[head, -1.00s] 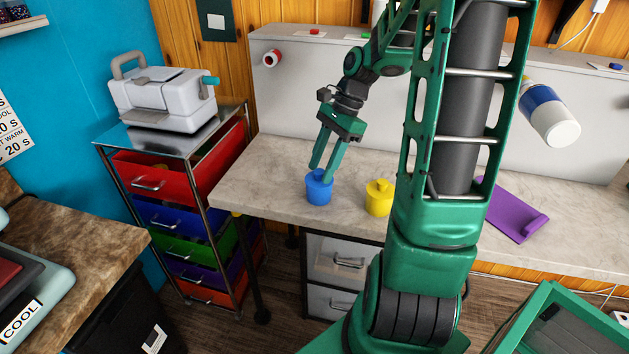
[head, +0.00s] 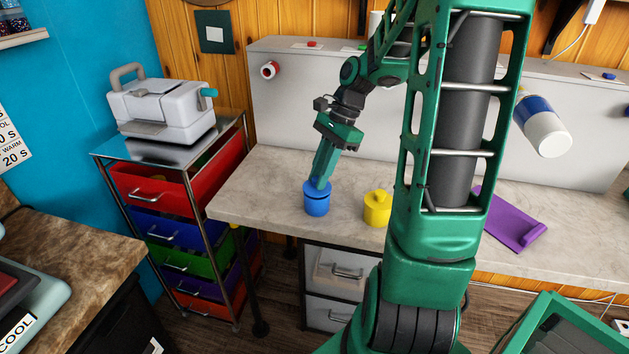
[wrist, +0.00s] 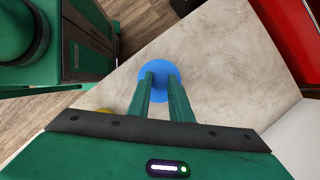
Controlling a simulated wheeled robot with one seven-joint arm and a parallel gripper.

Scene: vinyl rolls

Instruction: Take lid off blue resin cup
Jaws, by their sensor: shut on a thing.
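The blue resin cup (head: 316,206) stands upright near the front edge of the grey counter. Its blue lid (head: 313,187) is at the top of the cup. A dark line shows between lid and cup, but I cannot tell whether there is a gap. My gripper (head: 320,179) points down from above, with its fingers shut on the lid's knob, which they mostly hide. In the wrist view, the round blue lid (wrist: 160,66) is at the tips of both fingers and covers the cup from above.
A yellow lidded cup (head: 377,209) stands to the right on the counter (head: 265,190). A drawer cart (head: 165,195) with a white machine stands left. The counter left of the blue cup is clear.

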